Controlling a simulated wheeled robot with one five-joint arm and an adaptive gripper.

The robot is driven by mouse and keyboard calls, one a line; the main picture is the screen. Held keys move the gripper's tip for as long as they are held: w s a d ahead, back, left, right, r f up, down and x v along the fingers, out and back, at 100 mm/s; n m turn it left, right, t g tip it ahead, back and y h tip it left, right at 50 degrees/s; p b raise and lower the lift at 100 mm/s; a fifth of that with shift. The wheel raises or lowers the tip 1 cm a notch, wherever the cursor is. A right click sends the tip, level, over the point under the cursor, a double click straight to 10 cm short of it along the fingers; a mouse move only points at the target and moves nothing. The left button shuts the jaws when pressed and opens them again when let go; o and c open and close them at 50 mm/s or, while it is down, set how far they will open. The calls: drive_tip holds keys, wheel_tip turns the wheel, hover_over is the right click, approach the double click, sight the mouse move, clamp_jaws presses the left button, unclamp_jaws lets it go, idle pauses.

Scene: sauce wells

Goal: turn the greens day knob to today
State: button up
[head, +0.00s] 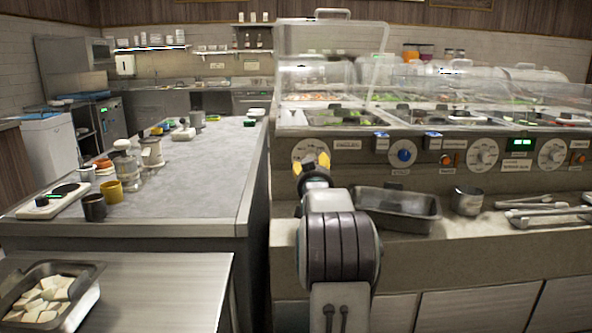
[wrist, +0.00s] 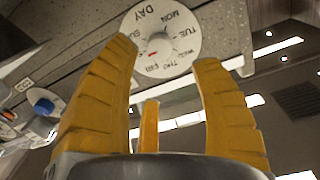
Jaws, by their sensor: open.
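The day dial (wrist: 178,28) is a white disc with weekday letters around its rim, in the wrist view's top middle. A red mark on it lies near FRI. In the head view the left white dial (head: 299,149) on the counter's front panel is partly hidden behind my gripper. My gripper (head: 316,163) has yellow fingers and is close in front of that dial. In the wrist view my gripper (wrist: 168,62) is open, its fingers spread on either side of the dial's lower part, with nothing between them. I cannot tell whether they touch it.
A blue knob (head: 403,155), white dials (head: 483,153) (head: 553,153), orange buttons and a green display (head: 521,145) line the panel to the right. Below are a metal tray (head: 398,209), a metal cup (head: 467,201) and tongs (head: 545,214) on the ledge.

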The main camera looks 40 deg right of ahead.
drive_tip(key=x, duration=0.7)
drive_tip(key=shift+p, duration=0.4)
drive_tip(key=shift+w+d+f, duration=0.1)
drive_tip(key=shift+w+d, duration=0.05)
drive_tip(key=shift+c, duration=0.4)
clamp_jaws()
drive_tip(key=shift+m, duration=0.3)
drive_tip(key=shift+w+m+b, duration=0.1)
drive_tip(key=shift+m+b, duration=0.2)
drive_tip(key=shift+m, duration=3.8)
